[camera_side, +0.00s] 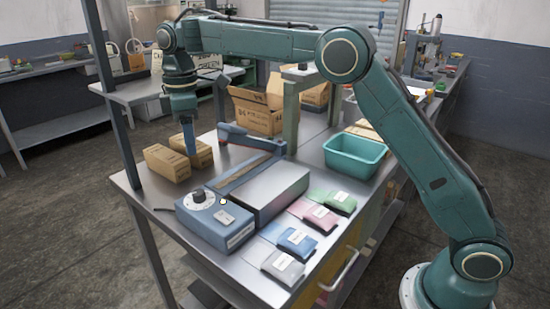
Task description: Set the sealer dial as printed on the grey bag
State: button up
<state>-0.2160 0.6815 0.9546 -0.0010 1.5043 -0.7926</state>
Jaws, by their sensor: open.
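The sealer (215,222) is a blue box at the front of the steel table, with a long bar and arm reaching back. Its dial (199,197) is a round white disc with a dark knob on the box's top left; the setting is too small to read. The grey bag (283,267) lies flat at the table's front edge with a white label, its print unreadable. My gripper (188,146) points down at the left, beside the cardboard boxes, behind and above the dial, and apart from it. It is open and nothing shows held in it.
Blue (297,241), pink (318,215) and green (338,200) bags lie in a row behind the grey one. Two small cardboard boxes (166,163) stand left, near my gripper. A teal bin (355,158) and an open carton (257,110) stand farther back. A post rises at the left edge.

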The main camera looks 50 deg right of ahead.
aim_at(198, 192)
jog(key=m, duration=1.3)
jog(key=shift+f+m, duration=0.1)
jog(key=shift+m, duration=0.2)
jog(key=shift+f, duration=0.15)
notch_tip(198, 192, down, 14)
jog(key=shift+r, duration=0.25)
jog(key=c, duration=1)
